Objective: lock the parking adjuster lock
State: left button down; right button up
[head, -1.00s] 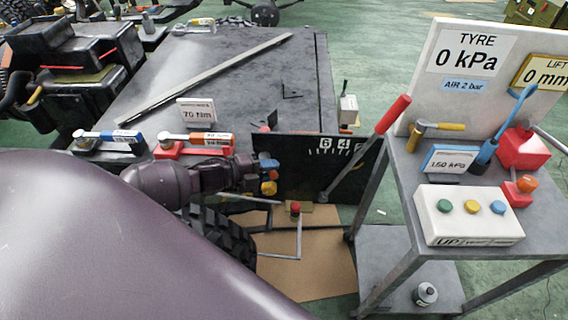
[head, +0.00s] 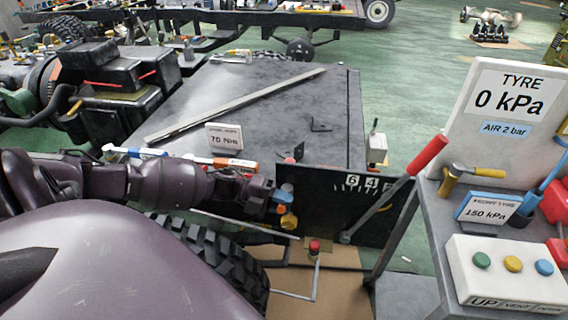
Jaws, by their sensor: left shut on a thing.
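My left arm comes in from the left, and its dark gripper (head: 277,203) is at the left edge of a black scale board (head: 330,205). The gripper is shut on a small piece with blue, orange and yellow parts (head: 288,221), which I take to be the parking adjuster lock. The gripper and arm hide much of it, so I cannot tell its position. A grey lever with a red handle (head: 428,155) slants up to the right in front of the board. My right gripper is not in view.
A red-topped post (head: 314,247) stands below the board, beside a large tyre (head: 215,255). A trolley with a button box (head: 505,270) and pressure signs stands at the right. A dark deck (head: 270,105) with a long bar lies behind.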

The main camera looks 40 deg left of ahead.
pick_arm(q)
jog(key=c, duration=1)
grip_release()
jog(key=v, duration=1)
jog(key=shift+s+a+r, duration=0.1)
jog(key=shift+s+a, duration=0.15)
jog(key=shift+a, duration=0.05)
jog(key=s+d+f+n+t+y, duration=0.4)
jog(key=d+f+n+t+y, duration=0.3)
jog(key=d+n, duration=0.55)
jog(key=s+d+f+n+g+y, duration=0.1)
jog(key=s+n+y, duration=0.1)
jog(key=n, duration=0.2)
jog(key=s+d+f+n+g+y, duration=0.1)
jog(key=s+d+f+n+y, duration=0.1)
jog(key=n, duration=0.3)
jog(key=s+d+f+n+g+y, duration=0.1)
jog(key=s+d+n+y, duration=0.1)
jog(key=n, duration=0.3)
jog(key=shift+s+f+g+y, duration=0.3)
jog(key=shift+s+g, duration=0.1)
jog(key=shift+s, duration=0.45)
